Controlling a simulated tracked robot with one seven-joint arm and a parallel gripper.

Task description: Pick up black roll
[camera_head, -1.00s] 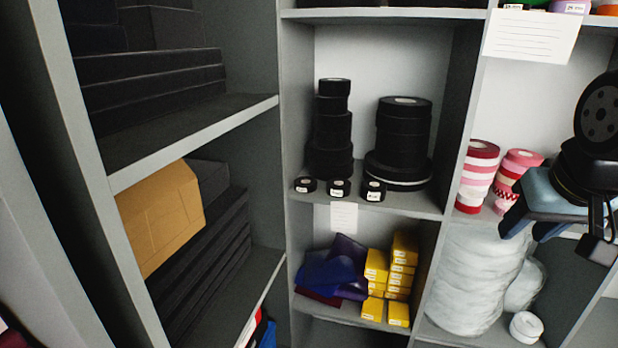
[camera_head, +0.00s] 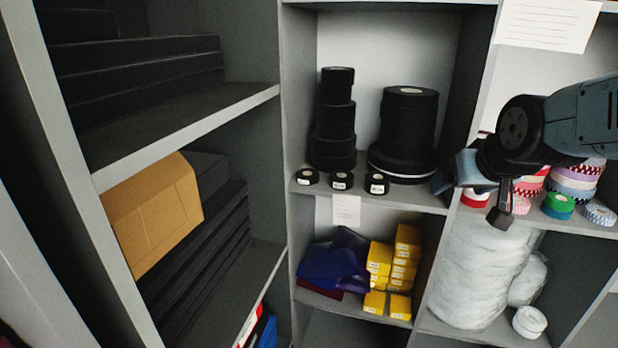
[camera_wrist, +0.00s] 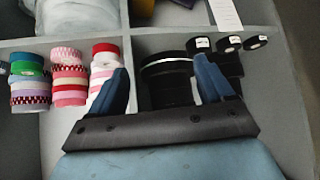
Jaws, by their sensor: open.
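Black rolls stand on the middle shelf in the head view. One tall stack (camera_head: 334,120) is on the left and a wider stack (camera_head: 406,125) on the right. Three small labelled black rolls lie along the front edge: left (camera_head: 307,177), middle (camera_head: 341,180) and right (camera_head: 377,183). They also show at the top right of the wrist view (camera_wrist: 228,43). My gripper (camera_head: 452,178) is right of the wide stack, by the upright divider. In the wrist view my gripper (camera_wrist: 160,65) is open, with the wide black stack (camera_wrist: 167,82) seen between its fingers, apart from it.
A grey divider (camera_head: 466,120) stands between the black rolls and the coloured ribbon rolls (camera_head: 572,180). Below are yellow boxes (camera_head: 405,255), blue folded cloth (camera_head: 335,262) and white wrapped rolls (camera_head: 475,265). A paper label (camera_head: 346,210) hangs at the shelf edge.

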